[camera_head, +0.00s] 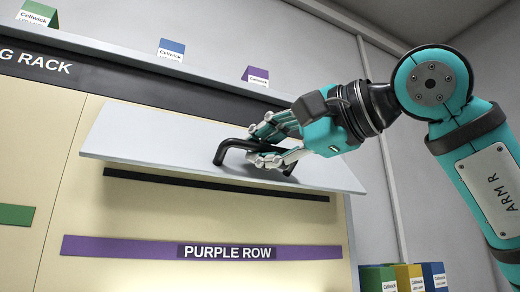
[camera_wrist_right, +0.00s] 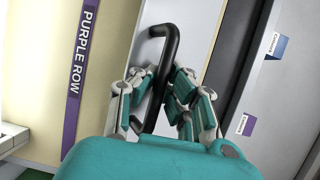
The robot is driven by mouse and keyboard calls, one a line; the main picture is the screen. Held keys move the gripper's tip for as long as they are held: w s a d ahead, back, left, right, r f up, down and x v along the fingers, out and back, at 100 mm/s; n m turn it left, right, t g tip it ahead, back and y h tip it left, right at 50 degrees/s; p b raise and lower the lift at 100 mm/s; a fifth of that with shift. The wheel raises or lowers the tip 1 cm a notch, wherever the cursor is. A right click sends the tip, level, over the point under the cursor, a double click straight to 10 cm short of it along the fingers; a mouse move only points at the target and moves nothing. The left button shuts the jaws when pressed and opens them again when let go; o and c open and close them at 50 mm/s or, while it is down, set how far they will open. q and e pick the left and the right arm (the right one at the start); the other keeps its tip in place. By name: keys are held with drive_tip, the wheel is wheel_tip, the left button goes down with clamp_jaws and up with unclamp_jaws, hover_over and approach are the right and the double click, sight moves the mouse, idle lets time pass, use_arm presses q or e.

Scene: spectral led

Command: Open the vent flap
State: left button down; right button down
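The vent flap (camera_head: 130,137) is a light grey panel on the beige rack front. It stands tilted out from the rack, above a dark slot (camera_head: 215,184). A black bar handle (camera_head: 233,145) is on the flap; it also shows in the right wrist view (camera_wrist_right: 163,55). My right gripper (camera_head: 262,146) is at the handle with fingers on both sides of the bar. In the wrist view its fingertips (camera_wrist_right: 158,78) lie close against the bar, and it looks shut on it. The exact contact is partly hidden. My left gripper is in neither view.
A purple strip labelled "PURPLE ROW" (camera_head: 120,247) runs below the flap. A green strip (camera_head: 15,215) is at the left. Small coloured cards stand on the ledge above. Several coloured boxes (camera_head: 408,277) stand at lower right, below my right arm.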

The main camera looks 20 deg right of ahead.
drive_tip(key=c, duration=1.5)
unclamp_jaws()
drive_tip(key=shift+s, duration=0.2)
drive_tip(key=shift+s+d, duration=0.1)
drive_tip(key=v, duration=1.2)
drive_tip(key=shift+s, duration=0.1)
